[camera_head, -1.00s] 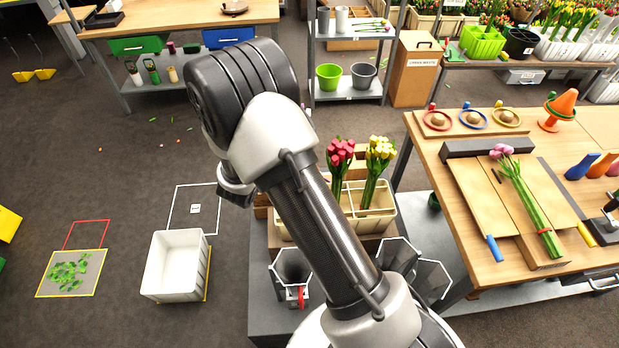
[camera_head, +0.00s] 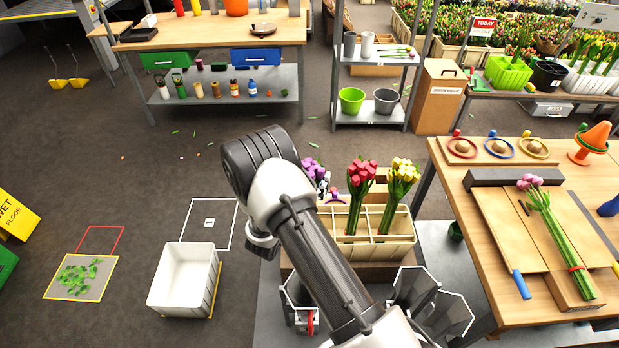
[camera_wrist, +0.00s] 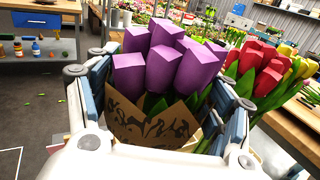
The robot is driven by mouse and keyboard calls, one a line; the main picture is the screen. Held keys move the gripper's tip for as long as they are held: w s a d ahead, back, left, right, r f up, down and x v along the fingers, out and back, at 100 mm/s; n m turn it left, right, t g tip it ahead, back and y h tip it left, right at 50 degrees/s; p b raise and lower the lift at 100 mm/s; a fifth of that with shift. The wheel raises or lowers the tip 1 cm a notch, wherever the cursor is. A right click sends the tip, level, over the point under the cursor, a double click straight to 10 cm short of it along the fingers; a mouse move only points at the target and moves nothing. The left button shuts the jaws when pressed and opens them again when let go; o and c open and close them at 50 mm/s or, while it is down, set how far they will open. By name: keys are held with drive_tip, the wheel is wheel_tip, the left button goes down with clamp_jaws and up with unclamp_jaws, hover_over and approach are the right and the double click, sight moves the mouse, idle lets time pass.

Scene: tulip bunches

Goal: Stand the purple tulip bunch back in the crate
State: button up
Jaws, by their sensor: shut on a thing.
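The purple tulip bunch (camera_wrist: 170,68) is between my gripper's fingers in the wrist view, with a brown patterned wrap (camera_wrist: 150,125) around its stems. My gripper (camera_wrist: 160,110) is shut on it. In the head view the purple heads (camera_head: 314,170) show just behind my arm, at the left end of the cream crate (camera_head: 400,243). My gripper is mostly hidden there by the arm. The crate has dividers; a red bunch (camera_head: 361,176) and a yellow bunch (camera_head: 402,175) stand upright in it. The purple bunch's lower end is hidden, so I cannot tell whether it is inside a compartment.
A white bin (camera_head: 182,280) stands on the floor at left. Metal vases (camera_head: 428,300) stand in front of the crate at right. A wooden bench (camera_head: 475,225) at right holds pink tulips (camera_head: 553,235) on a board. A shelf with pots (camera_head: 352,100) is behind.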

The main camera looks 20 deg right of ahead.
drive_tip(key=shift+r, duration=0.2)
drive_tip(key=shift+f, duration=0.15)
drive_tip(key=o, duration=1)
drive_tip(key=shift+f, duration=0.1)
drive_tip(key=shift+c, duration=0.2)
drive_tip(key=o, duration=0.5)
drive_tip(key=shift+c, duration=0.2)
